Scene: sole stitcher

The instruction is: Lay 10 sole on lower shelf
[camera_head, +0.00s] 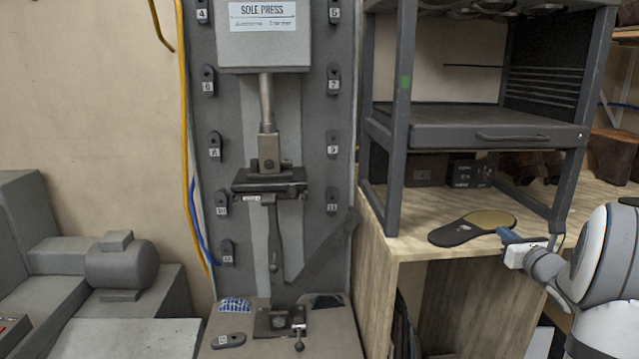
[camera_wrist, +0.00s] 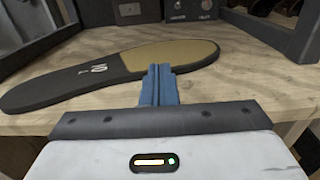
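A dark sole (camera_head: 462,231) with a tan pad lies flat on, or just above, the wooden surface under the dark rack. In the wrist view the sole (camera_wrist: 75,88) stretches across the picture, its rounded tan end at the right; its white marking is sideways and looks like 10. My gripper (camera_head: 507,236) comes from the right to the sole's near right edge. In the wrist view its blue fingers (camera_wrist: 160,78) are close together over that edge and look shut on it. The fingertips' contact is partly hidden.
The wooden lower shelf (camera_head: 405,238) has a front edge close below the sole. A rack post (camera_head: 401,120) stands left of it, and a drawer (camera_head: 490,130) is above. The sole press (camera_head: 265,40) stands left, with numbered dark pieces beside it. Dark boxes (camera_head: 470,172) stand behind.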

